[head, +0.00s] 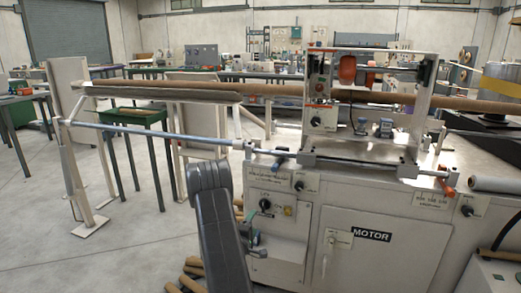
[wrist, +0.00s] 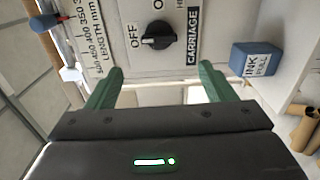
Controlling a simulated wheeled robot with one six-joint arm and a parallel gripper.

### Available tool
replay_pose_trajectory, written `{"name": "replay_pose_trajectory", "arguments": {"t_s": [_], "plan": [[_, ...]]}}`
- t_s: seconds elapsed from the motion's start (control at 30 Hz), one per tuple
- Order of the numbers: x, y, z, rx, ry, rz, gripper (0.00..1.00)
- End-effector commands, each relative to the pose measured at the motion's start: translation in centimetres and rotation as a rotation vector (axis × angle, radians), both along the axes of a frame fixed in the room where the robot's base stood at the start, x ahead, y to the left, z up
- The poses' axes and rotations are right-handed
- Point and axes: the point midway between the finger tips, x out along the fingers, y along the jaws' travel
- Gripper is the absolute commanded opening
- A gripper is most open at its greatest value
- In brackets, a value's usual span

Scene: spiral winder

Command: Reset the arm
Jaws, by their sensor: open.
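My gripper (wrist: 160,84) shows in the wrist view with its two green fingers spread apart and nothing between them. It faces a panel with a black rotary knob (wrist: 158,36) labelled CARRIAGE, with OFF beside it. The knob lies beyond the fingertips, apart from them. In the head view my dark arm (head: 215,220) rises from the bottom edge in front of the left end of the winder machine (head: 400,235). The gripper itself cannot be made out clearly in that view.
A blue box marked INK FULL (wrist: 254,60) stands right of the fingers. Brown tubes (wrist: 303,128) lie at the right. A length scale (wrist: 95,30) with a blue-handled part is at the left. A long brown tube (head: 200,87) crosses the machine. Open floor (head: 60,240) lies left.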

Motion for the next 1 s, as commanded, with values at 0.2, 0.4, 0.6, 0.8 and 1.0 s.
{"name": "replay_pose_trajectory", "arguments": {"t_s": [0.2,0.4,0.6,0.8,1.0], "plan": [[4.3,-1.5,-0.1,0.003,-0.003,-0.004,0.76],[7.8,-2.7,-0.1,0.001,-0.004,-0.003,0.76],[9.9,-3.3,0.0,0.001,-0.003,-0.002,0.76],[10.5,-3.5,0.0,0.007,-0.002,-0.001,0.76],[10.5,-3.5,0.0,0.01,-0.004,-0.001,0.76]]}}
